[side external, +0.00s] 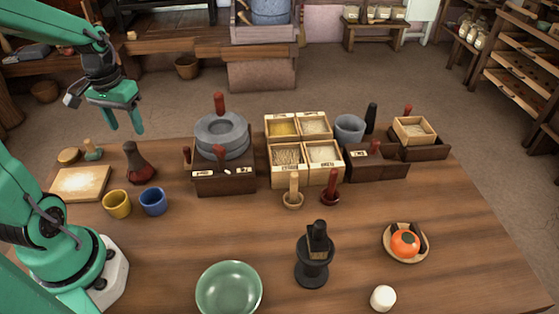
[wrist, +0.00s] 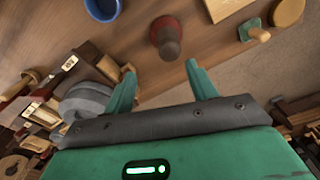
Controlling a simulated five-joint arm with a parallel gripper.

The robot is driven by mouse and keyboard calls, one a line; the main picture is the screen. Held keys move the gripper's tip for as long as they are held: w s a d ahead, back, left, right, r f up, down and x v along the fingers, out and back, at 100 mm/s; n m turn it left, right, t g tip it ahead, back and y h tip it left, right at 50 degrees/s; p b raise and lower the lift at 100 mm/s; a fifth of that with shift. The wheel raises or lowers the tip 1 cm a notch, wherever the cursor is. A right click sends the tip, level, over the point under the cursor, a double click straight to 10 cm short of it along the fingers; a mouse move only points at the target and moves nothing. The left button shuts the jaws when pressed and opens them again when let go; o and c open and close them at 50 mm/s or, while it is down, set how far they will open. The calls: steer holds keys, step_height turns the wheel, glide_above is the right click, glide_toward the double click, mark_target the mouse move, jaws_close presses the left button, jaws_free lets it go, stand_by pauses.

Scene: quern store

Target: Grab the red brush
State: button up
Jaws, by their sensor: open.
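A dark red, flared piece with a brownish handle, which looks like the red brush (side external: 140,168), stands upright on the wooden table between the cutting board and the stone quern. It also shows in the wrist view (wrist: 166,40) at upper middle, just beyond and between my fingertips. My gripper (side external: 125,130) is open and empty, fingers pointing down, above the far left of the table. In the wrist view, my gripper (wrist: 160,65) has its two green fingers spread, with nothing between them.
A yellow cup (side external: 117,204) and a blue cup (side external: 153,201) stand just in front of the brush. A cutting board (side external: 80,183) and a green-based piece (side external: 93,152) lie left. The quern (side external: 222,137) stands right. A smaller red, handled piece (side external: 330,189) is mid-table.

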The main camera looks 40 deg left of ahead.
mark_target(128, 144)
steer(key=shift+s+a+f+n+g, duration=0.2)
steer(key=shift+a+f+n+g, duration=0.1)
steer(key=shift+a+f, duration=0.55)
steer(key=shift+f, duration=1.2)
steer(key=shift+f, duration=2.6)
steer(key=shift+c, duration=0.3)
jaws_close()
steer(key=shift+r, duration=0.15)
